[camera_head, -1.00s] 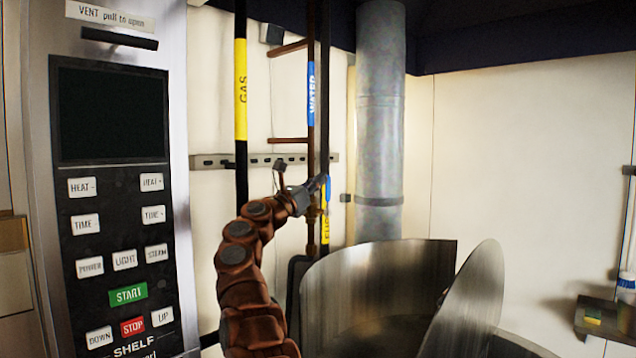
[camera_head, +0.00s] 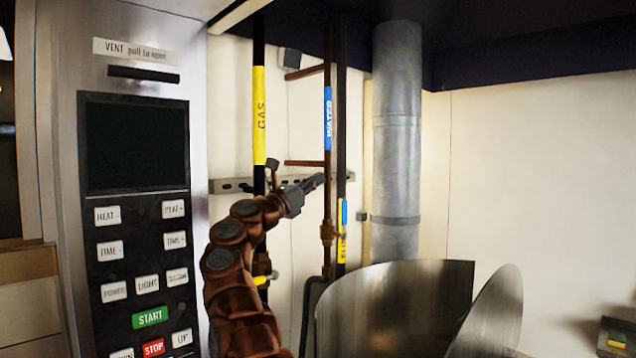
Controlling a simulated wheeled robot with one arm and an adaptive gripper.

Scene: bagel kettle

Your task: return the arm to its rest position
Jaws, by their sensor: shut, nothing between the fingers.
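My arm, in brown segments, rises from the bottom of the head view and bends over to the right at its top. My gripper (camera_head: 318,181) is at its end, small and dark, in front of the wall pipes. It is shut and nothing shows in it. It points right and slightly up.
An oven control panel (camera_head: 137,240) stands at left. A gas pipe (camera_head: 259,115) and a water pipe (camera_head: 327,118) run down the wall. A metal kettle (camera_head: 400,310) with a raised lid (camera_head: 490,310) is at lower right. A grey duct (camera_head: 397,140) stands behind.

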